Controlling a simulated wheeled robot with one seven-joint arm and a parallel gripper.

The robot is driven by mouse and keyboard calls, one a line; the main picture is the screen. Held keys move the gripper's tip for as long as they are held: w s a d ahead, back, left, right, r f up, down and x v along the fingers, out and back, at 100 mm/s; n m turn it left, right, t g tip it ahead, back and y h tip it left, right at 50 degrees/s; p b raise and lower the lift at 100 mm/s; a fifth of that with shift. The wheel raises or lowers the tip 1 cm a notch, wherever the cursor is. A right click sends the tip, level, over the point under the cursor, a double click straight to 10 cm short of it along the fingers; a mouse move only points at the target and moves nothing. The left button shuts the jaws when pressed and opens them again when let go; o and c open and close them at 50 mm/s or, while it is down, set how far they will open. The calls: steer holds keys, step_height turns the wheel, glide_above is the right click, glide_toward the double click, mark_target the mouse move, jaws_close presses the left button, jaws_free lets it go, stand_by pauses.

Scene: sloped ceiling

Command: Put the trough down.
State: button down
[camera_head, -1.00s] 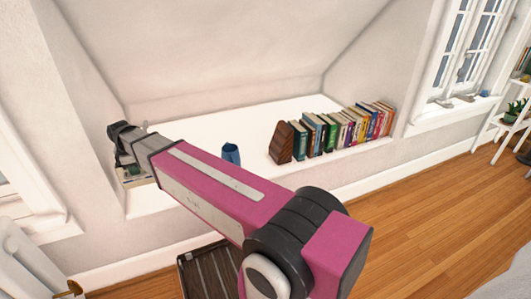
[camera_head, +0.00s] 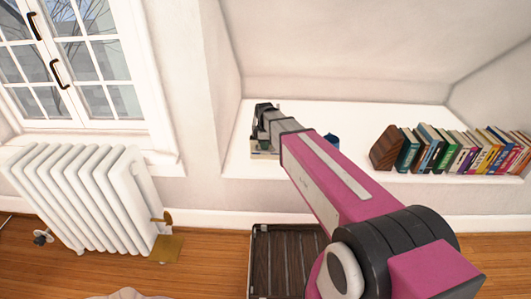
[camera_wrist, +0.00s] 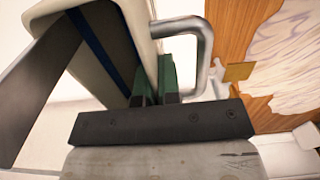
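The trough (camera_head: 262,154) is a cream box with a dark inside, low at the left end of the white alcove shelf in the head view. My arm and gripper hide much of it. In the wrist view its cream wall (camera_wrist: 140,25), a dark blue strip and a grey metal handle (camera_wrist: 203,50) show close up. My gripper (camera_wrist: 157,80) has its two green-padded fingers close together, one on each side of the trough's wall. In the head view my gripper (camera_head: 264,112) is just above the trough. I cannot tell whether the trough's underside touches the shelf.
A blue cup (camera_head: 333,141) stands right of the trough, partly behind my arm. A brown wooden bookend (camera_head: 387,149) and a row of books (camera_head: 465,150) fill the shelf's right. A dark slatted crate (camera_head: 262,262) is on the floor below. A white radiator (camera_head: 80,195) stands left.

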mark_target(265, 158)
steer(key=shift+d+f, duration=0.15)
steer(key=shift+f, duration=1.9)
steer(key=shift+f, duration=0.1)
steer(key=c, duration=1.3)
jaws_free()
step_height(265, 158, up, 12)
steer(key=s+d+f+m, duration=0.3)
steer(key=s+d+m, duration=0.3)
steer(key=s+d+f+m, duration=0.3)
steer(key=s+d+m, duration=0.2)
steer(key=d, duration=0.2)
steer(key=s+d+f+m, duration=0.4)
steer(key=s+d+m, duration=0.2)
steer(key=d, duration=0.1)
steer(key=shift+s+d+m, duration=0.1)
steer(key=shift+s+m, duration=0.2)
